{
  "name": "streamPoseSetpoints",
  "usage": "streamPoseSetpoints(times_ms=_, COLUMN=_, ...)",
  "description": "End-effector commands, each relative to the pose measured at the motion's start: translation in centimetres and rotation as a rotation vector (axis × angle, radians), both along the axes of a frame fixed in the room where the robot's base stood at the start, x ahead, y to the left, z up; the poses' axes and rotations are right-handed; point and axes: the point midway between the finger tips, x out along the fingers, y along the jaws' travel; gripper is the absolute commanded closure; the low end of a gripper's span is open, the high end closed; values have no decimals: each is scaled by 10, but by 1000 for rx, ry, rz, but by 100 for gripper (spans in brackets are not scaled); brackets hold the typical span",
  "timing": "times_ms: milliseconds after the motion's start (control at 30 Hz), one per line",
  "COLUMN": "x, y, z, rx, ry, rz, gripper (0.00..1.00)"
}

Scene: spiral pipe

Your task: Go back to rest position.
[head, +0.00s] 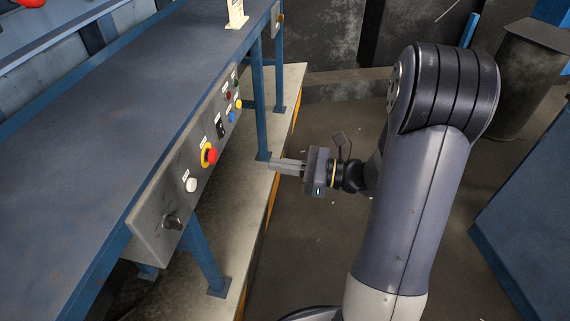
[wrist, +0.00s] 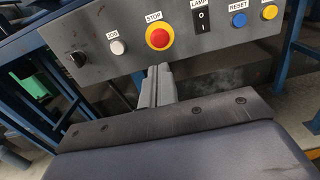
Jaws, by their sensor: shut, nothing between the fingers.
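My gripper (head: 274,163) is at the end of my arm, in the middle of the head view, with its fingers shut together and empty. It points left toward the control panel (head: 152,212) on the side of the blue table and is apart from it. In the wrist view the gripper (wrist: 158,72) shows below the red stop button (wrist: 159,38) on the panel. The panel also carries a white button (wrist: 118,47), a black knob (wrist: 77,59), a lamp switch (wrist: 201,19), a blue reset button (wrist: 239,19) and a yellow button (wrist: 270,12).
The long blue table (head: 110,120) fills the left side on blue legs (head: 205,260) over a pale plinth (head: 262,205) with a yellow-marked edge. Open floor (head: 300,240) lies right of it. A dark bin (head: 525,75) and a blue box (head: 530,225) stand at the right.

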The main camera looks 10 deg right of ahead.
Motion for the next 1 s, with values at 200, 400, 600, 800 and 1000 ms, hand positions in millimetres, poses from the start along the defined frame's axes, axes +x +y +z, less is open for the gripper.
streamPoseSetpoints(times_ms=200, x=-3, y=-7, z=0, rx=-1, ry=0, rz=0, gripper=100)
streamPoseSetpoints(times_ms=400, x=-3, y=-7, z=0, rx=-1, ry=0, rz=0, gripper=100)
streamPoseSetpoints(times_ms=600, x=-3, y=-5, z=0, rx=-1, ry=0, rz=1, gripper=100)
streamPoseSetpoints(times_ms=800, x=2, y=7, z=-1, rx=-1, ry=0, rz=4, gripper=100)
streamPoseSetpoints(times_ms=1000, x=12, y=30, z=-1, rx=-1, ry=0, rz=5, gripper=100)
